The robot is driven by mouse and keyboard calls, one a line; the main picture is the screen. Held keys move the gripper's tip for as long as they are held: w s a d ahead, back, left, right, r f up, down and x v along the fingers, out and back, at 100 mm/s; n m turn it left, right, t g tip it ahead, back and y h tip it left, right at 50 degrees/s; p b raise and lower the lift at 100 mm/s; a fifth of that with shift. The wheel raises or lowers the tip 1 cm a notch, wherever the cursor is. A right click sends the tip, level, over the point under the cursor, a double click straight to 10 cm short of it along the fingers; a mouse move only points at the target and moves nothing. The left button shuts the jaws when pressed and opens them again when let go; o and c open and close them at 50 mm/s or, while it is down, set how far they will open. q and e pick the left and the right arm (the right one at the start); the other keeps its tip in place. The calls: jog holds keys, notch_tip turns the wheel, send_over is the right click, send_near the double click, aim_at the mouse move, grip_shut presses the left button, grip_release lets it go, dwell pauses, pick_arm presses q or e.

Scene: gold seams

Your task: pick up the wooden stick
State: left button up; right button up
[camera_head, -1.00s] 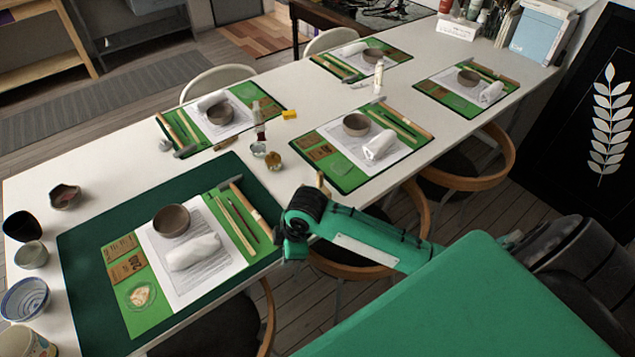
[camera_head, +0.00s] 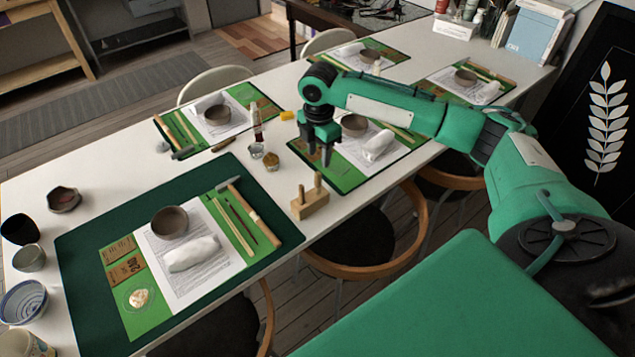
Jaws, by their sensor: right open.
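On the nearest green mat, two thin sticks lie side by side to the right of the white paper. One is a light wooden stick (camera_head: 232,227), and the other is a darker, thinner stick (camera_head: 244,222). I cannot tell for sure which one the task means. My right gripper (camera_head: 318,157) is open and empty, with its fingers pointing down. It is above the table near the second place setting, to the upper right of the sticks and apart from them. My left gripper is out of view.
A hammer (camera_head: 255,214) lies right beside the sticks. A wooden block with pegs (camera_head: 310,203) stands near the table edge, below my right gripper. A grey bowl (camera_head: 169,222) and a white wrapped bundle (camera_head: 193,254) lie left of the sticks. Small jars (camera_head: 271,161) stand behind.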

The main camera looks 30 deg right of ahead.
aim_at(318, 185)
notch_tip(318, 185, down, 7)
jog(key=shift+f+p, duration=0.15)
jog(key=shift+p, duration=0.2)
jog(key=shift+w+f+p, duration=0.15)
jog(key=shift+f+p, duration=0.15)
jog(key=shift+f, duration=1.2)
jog(key=shift+w+f+p, duration=0.1)
jog(key=shift+f+p, duration=0.2)
jog(key=shift+f, duration=1.2)
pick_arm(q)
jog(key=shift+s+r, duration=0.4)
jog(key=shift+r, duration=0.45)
pick_arm(e)
grip_shut()
